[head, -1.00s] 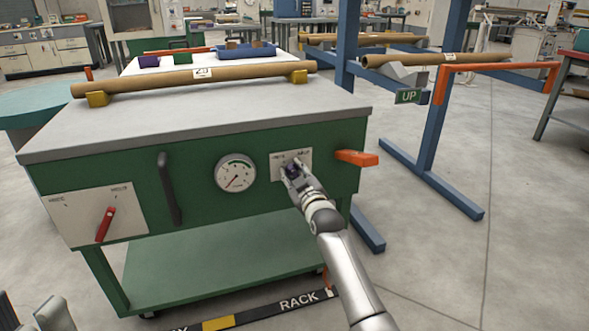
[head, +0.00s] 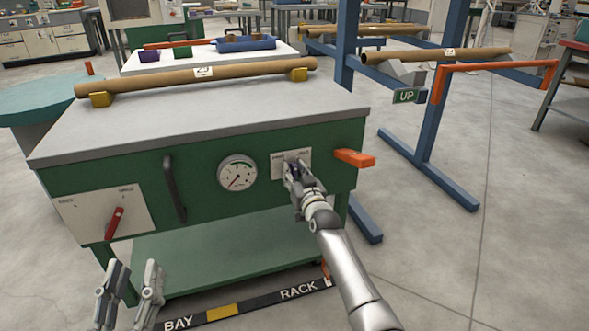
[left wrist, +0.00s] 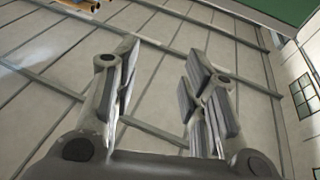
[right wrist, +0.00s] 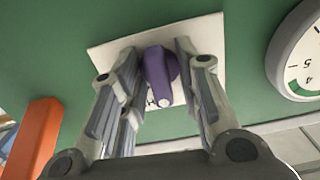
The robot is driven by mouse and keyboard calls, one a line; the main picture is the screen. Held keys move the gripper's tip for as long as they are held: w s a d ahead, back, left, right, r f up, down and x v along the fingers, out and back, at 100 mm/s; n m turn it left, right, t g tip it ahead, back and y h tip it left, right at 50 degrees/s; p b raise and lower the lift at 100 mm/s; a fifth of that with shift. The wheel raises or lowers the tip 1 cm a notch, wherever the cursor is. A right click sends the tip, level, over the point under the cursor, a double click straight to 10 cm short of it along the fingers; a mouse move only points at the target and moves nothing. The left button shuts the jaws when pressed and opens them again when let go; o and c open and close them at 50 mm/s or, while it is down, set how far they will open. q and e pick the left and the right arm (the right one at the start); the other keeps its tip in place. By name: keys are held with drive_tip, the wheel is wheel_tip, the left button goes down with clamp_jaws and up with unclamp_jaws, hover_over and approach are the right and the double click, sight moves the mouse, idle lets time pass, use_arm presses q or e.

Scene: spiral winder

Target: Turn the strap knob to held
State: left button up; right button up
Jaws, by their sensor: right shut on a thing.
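The purple strap knob (right wrist: 160,72) sits on a white label plate (right wrist: 112,46) on the green front panel. In the right wrist view its pointer end, with a white dot, faces the bottom of the picture. My right gripper (head: 291,168) has one finger on each side of the knob and is shut on it. In the head view the gripper hides most of the knob, and the plate's lettering is too small to read surely. My left gripper (head: 130,272) is open and empty, low at the left in front of the cart; its fingers stand apart in the left wrist view (left wrist: 158,75).
A dial gauge (head: 237,173) and a black handle (head: 174,188) are left of the knob. Further left is a red lever (head: 115,222). An orange lever (head: 355,158) sticks out close to the right. A cardboard tube (head: 150,81) lies on the cart top.

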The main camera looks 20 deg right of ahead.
drive_tip(key=m+p, duration=0.1)
drive_tip(key=m, duration=0.2)
drive_tip(key=shift+m, duration=0.3)
drive_tip(key=shift+f+m, duration=0.1)
drive_tip(key=shift+m, duration=1)
use_arm(q)
wheel_tip(320, 180, down, 8)
drive_tip(key=a+g+y, duration=0.1)
drive_tip(key=g, duration=0.4)
drive_tip(key=shift+y, duration=0.3)
use_arm(e)
drive_tip(key=shift+m, duration=0.7)
use_arm(q)
drive_tip(key=shift+s+a+f+p, duration=0.1)
drive_tip(key=shift+p, duration=0.2)
use_arm(e)
drive_tip(key=o, duration=0.6)
drive_tip(key=shift+o, duration=0.2)
drive_tip(key=shift+s, duration=0.15)
drive_tip(key=s, duration=1.1)
drive_tip(key=shift+s+d, duration=0.25)
drive_tip(key=shift+s, duration=0.15)
